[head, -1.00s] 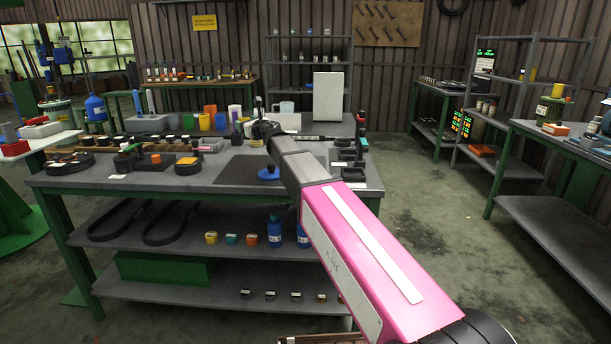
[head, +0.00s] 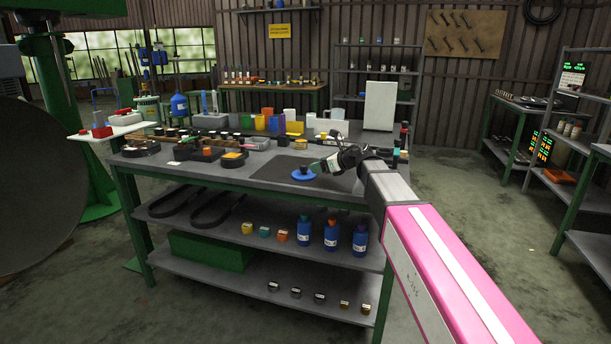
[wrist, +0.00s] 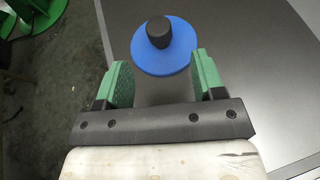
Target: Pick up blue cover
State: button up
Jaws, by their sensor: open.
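The blue cover (head: 304,174) is a round blue disc with a black knob on top. It lies on the dark mat on the workbench, near the front edge. In the wrist view the blue cover (wrist: 165,55) shows just ahead of my gripper (wrist: 160,75), roughly centred between its two green fingers. My gripper (head: 317,168) is right beside the cover in the head view, coming from the right.
The dark mat (head: 270,170) around the cover is mostly bare. Black holders with small parts (head: 215,153) stand on the left of the bench (head: 165,175), and coloured cups (head: 277,123) stand at the back. A white box (head: 380,105) stands at the back right. Blue bottles (head: 331,235) are on the shelf below.

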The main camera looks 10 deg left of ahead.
aim_at(306, 166)
jog(key=x, duration=0.6)
jog(key=shift+w+a, duration=0.15)
jog(key=shift+a, duration=0.25)
grip_shut()
